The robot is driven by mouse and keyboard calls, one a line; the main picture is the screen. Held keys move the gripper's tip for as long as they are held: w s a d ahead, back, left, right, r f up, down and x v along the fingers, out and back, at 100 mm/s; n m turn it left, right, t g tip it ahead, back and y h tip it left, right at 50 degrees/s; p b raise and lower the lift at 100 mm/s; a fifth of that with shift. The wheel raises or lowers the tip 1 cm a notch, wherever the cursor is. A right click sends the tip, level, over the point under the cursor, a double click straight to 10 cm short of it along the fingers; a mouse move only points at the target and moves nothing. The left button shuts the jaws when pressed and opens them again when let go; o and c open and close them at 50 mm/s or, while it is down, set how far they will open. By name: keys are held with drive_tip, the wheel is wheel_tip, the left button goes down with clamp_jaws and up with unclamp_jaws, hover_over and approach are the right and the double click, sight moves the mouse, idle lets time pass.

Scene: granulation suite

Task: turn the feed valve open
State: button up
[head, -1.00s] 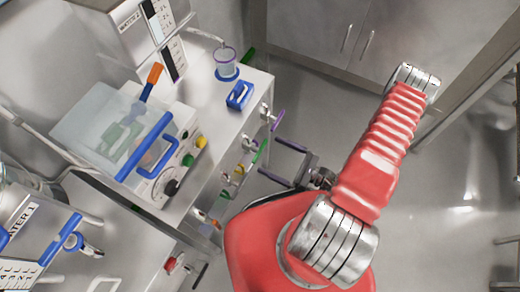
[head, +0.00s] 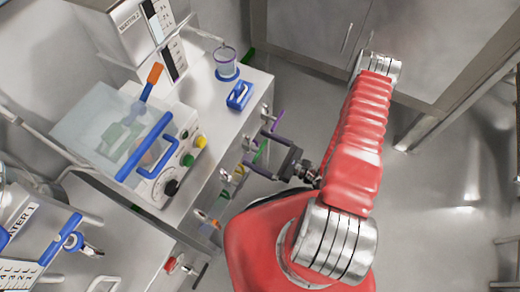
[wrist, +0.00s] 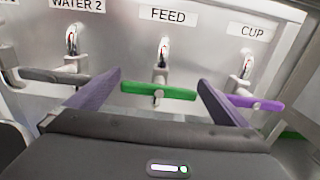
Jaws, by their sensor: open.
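The feed valve has a green bar handle (wrist: 140,88) lying crosswise under the FEED label (wrist: 168,15) in the wrist view, with a metal pipe stub above it. My gripper (wrist: 158,82) is open, its two purple fingers standing left and right of the green handle with a gap to each end. Nothing is held. In the head view my gripper (head: 256,148) is at the bench's front face, and its fingers hide most of the feed handle there.
A grey handle (wrist: 50,76) under WATER 2 is close to the left finger. A purple handle (wrist: 255,103) under CUP is close to the right finger. A blue-handled machine (head: 150,140) stands on the bench. Open floor lies to the right.

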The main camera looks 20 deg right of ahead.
drive_tip(key=shift+c, duration=0.4)
drive_tip(key=c, duration=0.8)
drive_tip(key=shift+c, duration=0.2)
drive_tip(key=shift+n, duration=0.4)
drive_tip(key=n, duration=0.3)
drive_tip(key=shift+s, duration=0.1)
drive_tip(key=n, duration=0.4)
drive_tip(key=shift+s+a+f+n, duration=0.1)
drive_tip(key=shift+a+f+n, duration=0.05)
drive_tip(key=shift+n, duration=0.25)
drive_tip(key=n, duration=0.4)
drive_tip(key=shift+s+a+f+n, duration=0.1)
drive_tip(key=shift+f+n, duration=0.05)
drive_tip(key=shift+n, duration=0.15)
drive_tip(key=n, duration=0.4)
drive_tip(key=shift+f+n, duration=0.2)
drive_tip(key=shift+n, duration=0.2)
